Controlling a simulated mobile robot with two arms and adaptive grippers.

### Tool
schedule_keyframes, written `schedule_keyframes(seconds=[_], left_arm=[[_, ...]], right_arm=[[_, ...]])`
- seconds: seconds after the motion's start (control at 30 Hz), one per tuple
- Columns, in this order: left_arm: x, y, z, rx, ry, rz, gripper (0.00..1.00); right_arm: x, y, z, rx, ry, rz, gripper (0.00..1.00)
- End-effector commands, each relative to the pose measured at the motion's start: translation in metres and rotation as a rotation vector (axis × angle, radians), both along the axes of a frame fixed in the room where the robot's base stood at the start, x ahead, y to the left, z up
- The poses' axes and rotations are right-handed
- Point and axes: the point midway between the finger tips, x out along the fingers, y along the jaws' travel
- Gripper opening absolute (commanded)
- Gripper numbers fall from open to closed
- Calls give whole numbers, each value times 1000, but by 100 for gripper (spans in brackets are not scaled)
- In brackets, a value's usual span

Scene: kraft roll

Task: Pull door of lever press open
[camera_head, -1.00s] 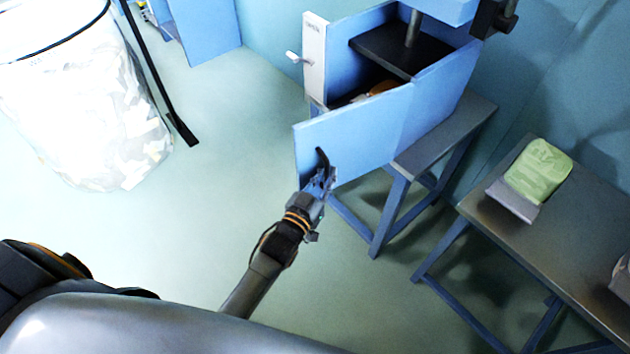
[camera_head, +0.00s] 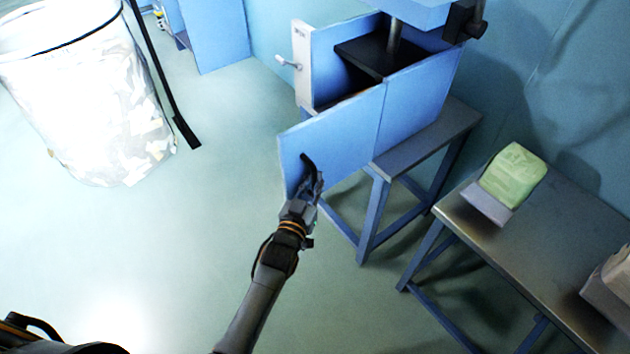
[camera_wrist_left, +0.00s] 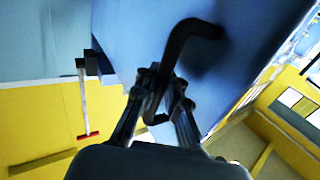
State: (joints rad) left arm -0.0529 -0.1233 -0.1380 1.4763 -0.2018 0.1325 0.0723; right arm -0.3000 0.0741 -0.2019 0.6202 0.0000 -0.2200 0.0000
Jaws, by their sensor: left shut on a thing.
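The blue lever press (camera_head: 418,100) stands on a grey-topped bench at the upper middle of the head view. Its blue door (camera_head: 338,138) is swung outward, with the dark inside and black plate (camera_head: 375,55) showing above it. A black handle (camera_head: 307,160) sits near the door's free edge; the handle also shows in the left wrist view (camera_wrist_left: 185,40). My left gripper (camera_head: 314,182) is shut on this handle, and its fingers (camera_wrist_left: 162,98) close around the handle's lower end in the left wrist view. My right gripper is not in view.
A grey bench (camera_head: 540,230) with a green wrapped block (camera_head: 514,172) stands at the right. A large white bag (camera_head: 92,105) stands at the left, with a black bar (camera_head: 165,90) beside it. The floor between bag and press is clear.

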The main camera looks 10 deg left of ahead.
Motion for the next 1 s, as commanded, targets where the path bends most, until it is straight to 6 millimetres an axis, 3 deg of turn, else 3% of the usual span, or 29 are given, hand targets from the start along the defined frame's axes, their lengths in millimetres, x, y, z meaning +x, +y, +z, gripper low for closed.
schedule_keyframes(seconds=[0.03,0.1,0.2,0.57,0.67,1.0], left_arm=[[-3,5,-8,8,16,6,0],[-3,5,-8,7,16,6,19],[-3,4,-7,5,12,5,35],[-6,2,-4,1,7,1,35],[-18,4,-4,1,7,1,35],[-88,17,-4,3,10,4,35]], right_arm=[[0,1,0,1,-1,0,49],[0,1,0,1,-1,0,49],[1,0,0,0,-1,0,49],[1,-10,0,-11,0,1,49],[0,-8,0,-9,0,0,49],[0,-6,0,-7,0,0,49]])
